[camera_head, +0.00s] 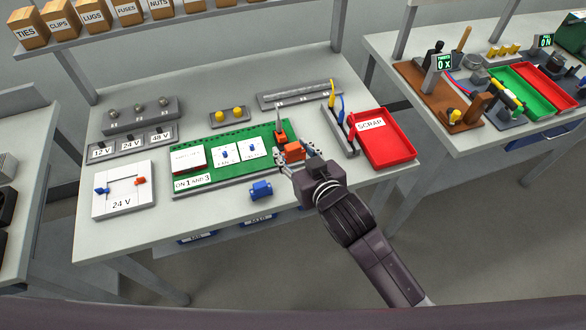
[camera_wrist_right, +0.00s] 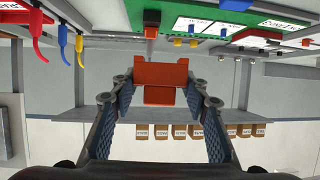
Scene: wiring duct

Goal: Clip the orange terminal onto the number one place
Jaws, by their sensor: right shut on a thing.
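The orange terminal (camera_head: 294,151) is held between the fingers of my right gripper (camera_head: 298,163), above the right end of the green mat (camera_head: 238,136). In the right wrist view the orange terminal (camera_wrist_right: 161,72) sits between the two fingertips (camera_wrist_right: 160,88). A grey rail (camera_head: 300,94) with small number labels lies at the back of the table, apart from the terminal. Its numbers are too small to read surely. A blue terminal (camera_head: 261,190) lies on the table in front of the mat. My left gripper is not in view.

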